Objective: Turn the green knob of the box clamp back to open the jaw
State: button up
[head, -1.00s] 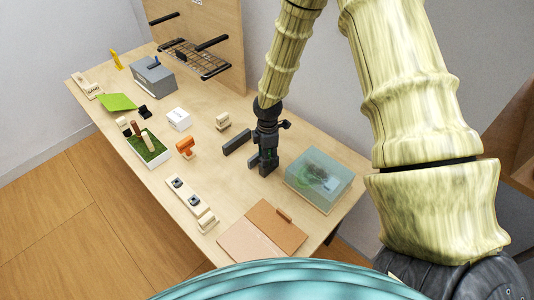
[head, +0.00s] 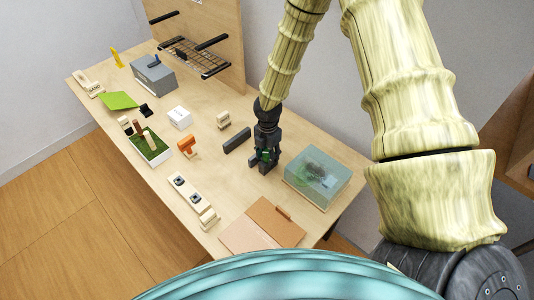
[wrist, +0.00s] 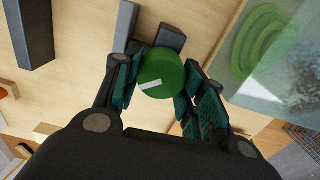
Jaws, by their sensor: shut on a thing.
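The green knob (wrist: 162,70) is a round disc with a white mark, in the middle of the wrist view. My gripper (wrist: 160,88) is shut on it, with one teal-padded finger on each side. Grey parts of the box clamp (wrist: 168,38) show just beyond the knob; the rest is hidden. In the head view my gripper (head: 267,157) points down at the table and covers most of the clamp. A dark grey bar (head: 237,140) lies left of it; I cannot tell whether it belongs to the clamp. The jaw's opening cannot be made out.
A translucent teal box (head: 318,178) stands close to the right of my gripper. Brown boards (head: 262,225) lie at the front edge. An orange piece (head: 187,146), a white box (head: 179,118) and a planter tray (head: 150,150) stand to the left. A rack panel (head: 205,40) rises behind.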

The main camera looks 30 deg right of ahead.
dwell(0.4)
jog(key=o, duration=1)
jog(key=shift+d, duration=0.1)
jog(key=shift+r, duration=0.55)
notch_tip(320, 180, up, 11)
